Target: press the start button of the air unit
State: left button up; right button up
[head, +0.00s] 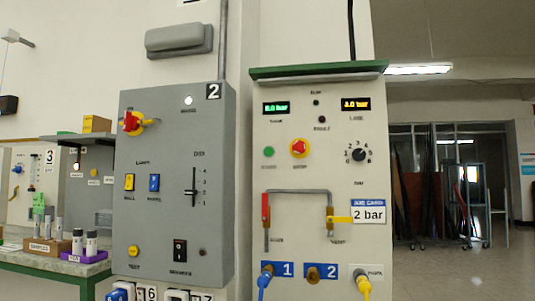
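The air unit (275,205) is the pale upright panel right of the middle, under a green-edged top. A small round green button (268,152) sits at its upper left; its label is too blurred to read. A red mushroom button (298,147) on a yellow base is just to its right. A black dial (358,155) with numbers is at the upper right. A green display (276,108) seems to read 0.0 bar, and an amber display (355,104) reads a few bar. Neither gripper is in view.
A grey panel (148,220) marked 2, with switches and a slider, stands left of the air unit. A red lever (265,207), a yellow lever (340,219) and a blue hose (263,284) are on the unit's lower part. A bench (60,262) with samples is far left. Open floor lies right.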

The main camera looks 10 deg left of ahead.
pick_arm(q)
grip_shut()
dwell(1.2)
